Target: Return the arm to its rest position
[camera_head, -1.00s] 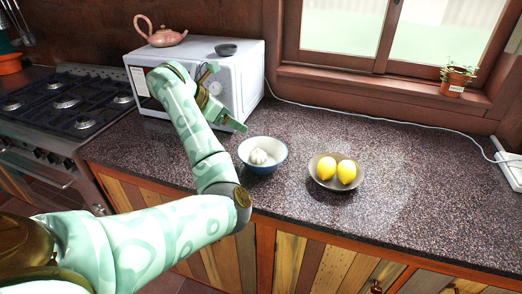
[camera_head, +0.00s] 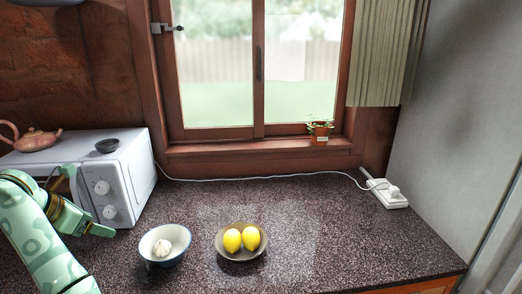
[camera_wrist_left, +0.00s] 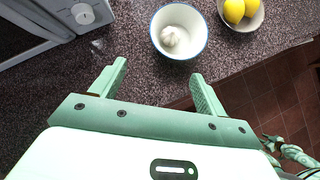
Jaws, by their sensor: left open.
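My left arm comes in at the lower left of the head view. Its gripper (camera_head: 90,204) is open and empty in front of the microwave, left of the white and blue bowl (camera_head: 183,236). In the left wrist view the two green fingers (camera_wrist_left: 160,71) stand wide apart over the counter with nothing between them. The bowl (camera_wrist_left: 199,45) lies just beyond the fingertips, with a garlic bulb (camera_head: 162,248) inside.
The microwave (camera_head: 122,175) carries a teapot (camera_head: 36,140) and a small dark bowl (camera_head: 107,146). A brown bowl (camera_head: 241,257) with two lemons (camera_head: 232,240) stands right of the garlic bowl. A potted plant (camera_head: 320,131) is on the sill. The counter's right side is clear up to a power strip (camera_head: 391,194).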

